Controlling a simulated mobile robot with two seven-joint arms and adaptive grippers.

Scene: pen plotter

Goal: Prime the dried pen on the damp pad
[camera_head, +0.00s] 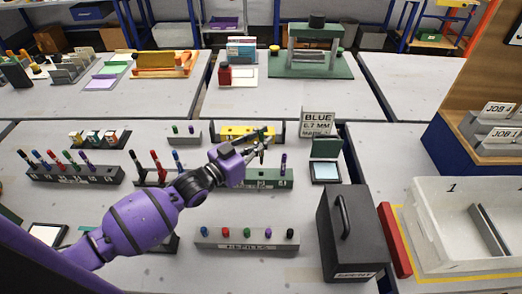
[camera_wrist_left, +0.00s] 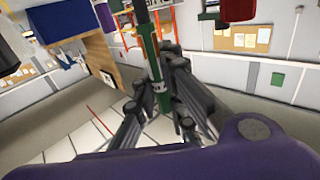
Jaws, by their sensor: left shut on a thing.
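My left gripper (camera_head: 262,142) is shut on a dark pen with a green band (camera_wrist_left: 155,70). In the left wrist view the pen stands between the fingers (camera_wrist_left: 160,105). In the head view the gripper is above the green pen rack (camera_head: 270,184), and the pen is too small there to make out well. A pale blue pad in a dark frame (camera_head: 325,171), which looks like the damp pad, lies to the right of the gripper with its green lid (camera_head: 327,147) raised behind it. The gripper is apart from the pad. My right gripper is in neither view.
A sign reading BLUE 0.7 MM (camera_head: 317,122) stands behind the pad. A black box with a handle (camera_head: 345,235) stands in front of it. A refill rack (camera_head: 247,245), pen racks (camera_head: 75,175) and a yellow block (camera_head: 240,133) surround the arm. A white bin (camera_head: 440,262) is at right.

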